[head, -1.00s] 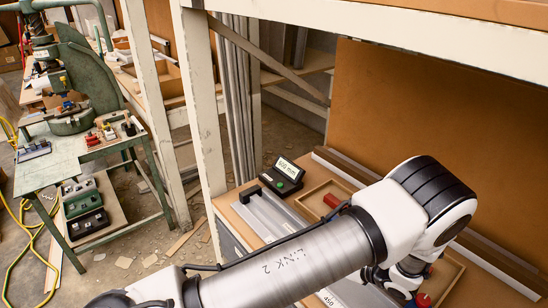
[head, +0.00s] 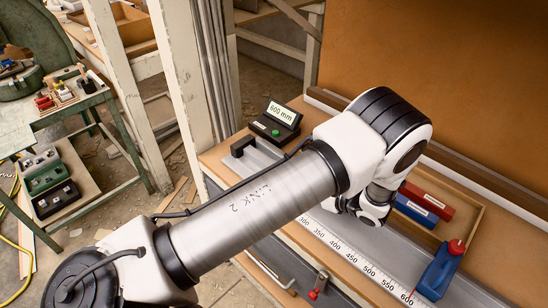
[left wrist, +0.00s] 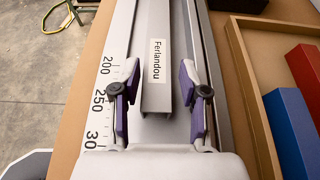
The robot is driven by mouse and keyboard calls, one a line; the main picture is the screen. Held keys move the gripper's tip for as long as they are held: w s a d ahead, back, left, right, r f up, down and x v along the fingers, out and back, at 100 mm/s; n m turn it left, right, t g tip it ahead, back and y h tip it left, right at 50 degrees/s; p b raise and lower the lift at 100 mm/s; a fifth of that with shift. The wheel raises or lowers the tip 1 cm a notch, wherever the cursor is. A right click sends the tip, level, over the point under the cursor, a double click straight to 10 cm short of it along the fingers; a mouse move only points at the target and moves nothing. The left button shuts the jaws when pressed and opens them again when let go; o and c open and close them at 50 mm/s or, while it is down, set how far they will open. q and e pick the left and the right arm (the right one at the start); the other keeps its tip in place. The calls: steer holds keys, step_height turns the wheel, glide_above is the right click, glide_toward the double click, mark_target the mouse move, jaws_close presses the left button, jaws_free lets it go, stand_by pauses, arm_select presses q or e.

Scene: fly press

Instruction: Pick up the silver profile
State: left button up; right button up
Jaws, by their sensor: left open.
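The silver profile (left wrist: 150,95) is a long grey channel with a white label reading "Ferlandou". In the left wrist view it lies lengthwise on the measuring bench, beside the scale near the 200 to 250 marks. My left gripper (left wrist: 160,82) is open, with one purple-padded finger on each side of the profile's near end. Gaps show between both pads and the profile; I cannot tell the height of the fingers. In the head view my left arm hides the profile's near end and the gripper. My right gripper is in neither view.
A scale (head: 350,252) runs along the bench to a blue stop block (head: 440,270). Behind it a wooden tray (left wrist: 255,105) holds a red block (head: 428,199) and a blue block (head: 416,211). A "600 mm" display (head: 281,116) stands at the bench's far left end.

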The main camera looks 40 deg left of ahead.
arm_select(q)
steer(key=p+x, duration=0.2)
steer(key=x, duration=0.2)
steer(key=shift+s+a, duration=0.15)
steer(key=shift+a, duration=0.4)
steer(key=c, duration=0.4)
jaws_close()
